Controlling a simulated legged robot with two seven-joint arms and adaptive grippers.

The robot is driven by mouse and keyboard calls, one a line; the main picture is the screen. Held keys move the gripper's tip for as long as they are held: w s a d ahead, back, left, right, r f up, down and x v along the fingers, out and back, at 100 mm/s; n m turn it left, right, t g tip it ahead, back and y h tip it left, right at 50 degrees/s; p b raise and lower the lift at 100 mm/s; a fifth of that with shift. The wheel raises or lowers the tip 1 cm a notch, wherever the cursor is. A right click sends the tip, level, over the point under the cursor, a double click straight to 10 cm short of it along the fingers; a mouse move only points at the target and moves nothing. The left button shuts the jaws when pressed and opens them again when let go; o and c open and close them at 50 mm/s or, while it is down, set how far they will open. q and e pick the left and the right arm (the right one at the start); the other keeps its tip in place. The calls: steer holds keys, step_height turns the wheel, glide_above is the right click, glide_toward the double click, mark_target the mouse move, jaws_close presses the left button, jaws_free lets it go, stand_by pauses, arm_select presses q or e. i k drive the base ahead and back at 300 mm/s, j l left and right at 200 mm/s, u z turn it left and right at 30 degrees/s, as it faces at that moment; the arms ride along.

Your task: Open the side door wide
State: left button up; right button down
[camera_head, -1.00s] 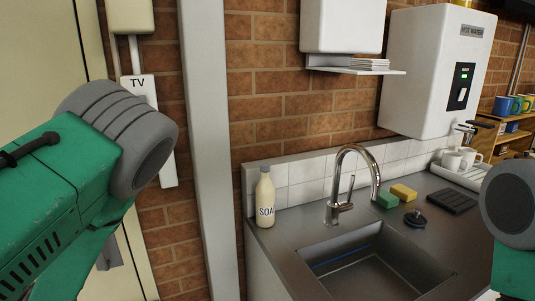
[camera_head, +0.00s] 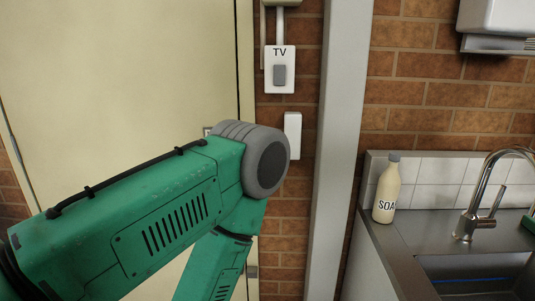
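A pale cream door (camera_head: 120,70) fills the left of the view, beside the brick wall. A dark line runs down near its right edge, and it looks closed or nearly so. A small light plate (camera_head: 207,131) shows on the door just above my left arm; most of it is hidden. My green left arm crosses in front of the door, with its grey elbow joint at the door's right edge. The arm hides the lower middle of the door, and I cannot make out a handle. My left gripper is out of view, and so is my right gripper.
A grey post (camera_head: 341,130) stands right of the door. A TV switch plate (camera_head: 280,54) and a white box (camera_head: 292,136) are on the brick wall between them. At the right, a soap bottle (camera_head: 387,192) stands on the counter beside the tap (camera_head: 470,215) and sink.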

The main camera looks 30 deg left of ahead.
mark_target(92, 92)
steer(key=j+u, duration=0.1)
steer(key=u, duration=1.95)
steer(key=i+j, duration=0.1)
steer(key=j, duration=0.25)
steer(key=i+j, duration=0.1)
steer(key=j, duration=0.2)
